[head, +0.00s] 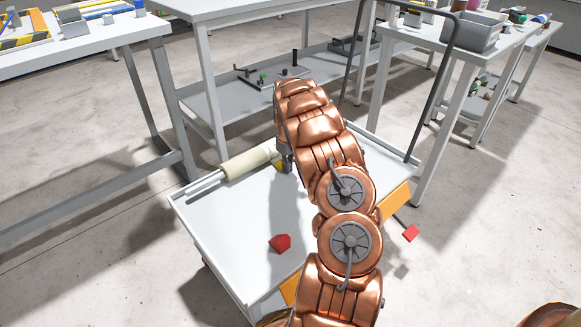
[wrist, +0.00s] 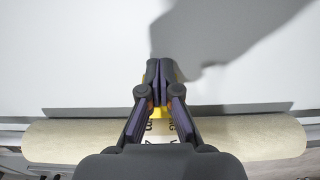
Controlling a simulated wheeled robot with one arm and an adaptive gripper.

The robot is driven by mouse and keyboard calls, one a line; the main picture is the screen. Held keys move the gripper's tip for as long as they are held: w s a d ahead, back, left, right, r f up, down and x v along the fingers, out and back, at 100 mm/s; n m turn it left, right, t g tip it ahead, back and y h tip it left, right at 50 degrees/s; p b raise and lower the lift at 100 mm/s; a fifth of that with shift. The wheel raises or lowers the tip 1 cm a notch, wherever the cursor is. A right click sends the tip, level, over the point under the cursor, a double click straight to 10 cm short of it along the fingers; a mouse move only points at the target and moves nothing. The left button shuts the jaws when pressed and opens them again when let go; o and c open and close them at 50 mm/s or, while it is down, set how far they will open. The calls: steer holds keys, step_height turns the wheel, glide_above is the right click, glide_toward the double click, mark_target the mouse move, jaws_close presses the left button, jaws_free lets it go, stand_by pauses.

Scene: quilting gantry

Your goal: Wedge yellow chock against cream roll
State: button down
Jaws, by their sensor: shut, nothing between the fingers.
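The cream roll (head: 247,162) lies at the far left edge of the cart top, with a pale rod sticking out of its left end. In the wrist view the cream roll (wrist: 70,141) runs across the lower part. The yellow chock (head: 279,166) is on the cart top by the roll's right part. In the wrist view it shows as small yellow patches (wrist: 180,75) around my fingers, down to the roll's edge. My gripper (wrist: 159,72) is shut and empty, over the chock. The fingers hide most of the chock, so I cannot tell whether it touches the roll.
A red wedge (head: 280,243) sits on the front part of the white cart top (head: 225,215). The cart has a dark push handle at the far right. Grey worktables (head: 95,54) stand behind and to the left. The middle of the cart top is clear.

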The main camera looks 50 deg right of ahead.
steer(key=shift+w+r, duration=0.2)
steer(key=shift+w, duration=0.4)
steer(key=shift+w+d+f+p, duration=0.2)
steer(key=shift+w+f+p, duration=0.05)
steer(key=shift+w+p, duration=0.45)
steer(key=shift+s, duration=0.1)
steer(key=shift+s+a+p, duration=0.15)
steer(key=shift+s+p, duration=0.25)
steer(key=shift+s, duration=0.15)
steer(key=s+p, duration=0.1)
steer(key=s, duration=0.2)
steer(key=shift+a+r, duration=0.1)
step_height(320, 180, up, 10)
steer(key=p, duration=0.1)
steer(key=shift+w+p, duration=0.15)
steer(key=shift+p, duration=0.25)
